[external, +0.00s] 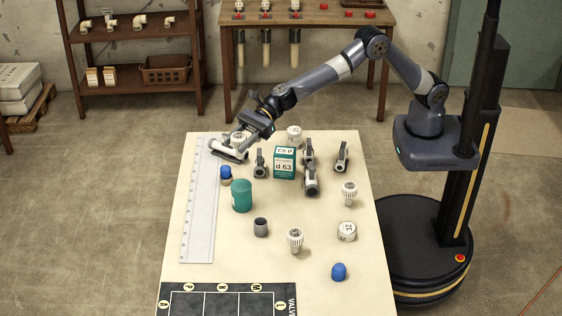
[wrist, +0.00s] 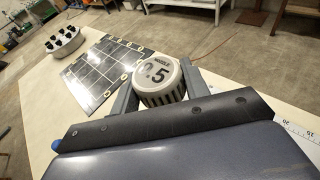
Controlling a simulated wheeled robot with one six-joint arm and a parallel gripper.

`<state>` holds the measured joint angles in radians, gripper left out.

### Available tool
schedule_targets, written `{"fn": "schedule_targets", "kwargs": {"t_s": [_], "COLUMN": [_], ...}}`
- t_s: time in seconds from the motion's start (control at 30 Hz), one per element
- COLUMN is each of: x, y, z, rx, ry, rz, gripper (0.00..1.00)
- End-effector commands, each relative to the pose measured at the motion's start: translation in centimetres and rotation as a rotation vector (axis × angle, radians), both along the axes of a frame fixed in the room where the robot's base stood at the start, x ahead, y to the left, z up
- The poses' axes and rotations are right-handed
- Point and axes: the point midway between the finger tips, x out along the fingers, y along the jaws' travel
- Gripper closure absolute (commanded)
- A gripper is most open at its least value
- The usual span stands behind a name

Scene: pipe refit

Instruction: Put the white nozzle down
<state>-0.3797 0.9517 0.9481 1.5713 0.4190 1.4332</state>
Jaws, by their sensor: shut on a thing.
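The white nozzle (external: 239,138) is between the fingers of my gripper (external: 233,146) at the table's far left corner, by the ruler. In the wrist view the nozzle (wrist: 160,80) has a ribbed side and a top face marked "0.5". My gripper (wrist: 160,92) is shut on it, one grey finger at each side. The nozzle's underside is hidden, so I cannot tell whether it touches the table. Two similar white ribbed nozzles stand on the table, one at the right (external: 349,191) and one nearer the front (external: 295,239).
A long white ruler (external: 199,215) lies along the table's left edge. A blue cap (external: 225,173), green cylinder (external: 242,195), green box (external: 285,162) and several grey valves are close by. A black compartment mat (external: 225,302) lies at the front. Bare table shows around the front middle.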

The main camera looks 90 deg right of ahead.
Motion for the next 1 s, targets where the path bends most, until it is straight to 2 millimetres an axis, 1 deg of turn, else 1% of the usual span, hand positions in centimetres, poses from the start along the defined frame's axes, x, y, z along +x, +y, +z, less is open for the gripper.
{"fn": "schedule_targets", "kwargs": {"t_s": [0.03,0.07,0.13,0.3,0.4,0.47,0.7,0.8,1.0], "x": [0.0,0.0,0.1,0.1,0.1,0.1,0.1,0.1,0.1], "y": [0.6,0.8,1.0,1.0,1.0,1.0,1.0,1.0,1.0], "z": [0.0,-0.2,-1.4,-4.6,-5.7,-6.1,-9.3,-9.8,-9.8], "rx": [-0.001,0.000,-0.002,0.000,-0.001,-0.001,-0.001,-0.001,-0.001], "ry": [-0.001,0.001,0.003,0.004,0.002,0.001,0.002,0.001,-0.001], "rz": [0.000,-0.002,-0.004,-0.005,-0.004,-0.004,-0.003,-0.003,-0.004], "gripper": [0.79,0.79,0.79,0.79,0.79,0.79,0.79,0.79,0.79]}}
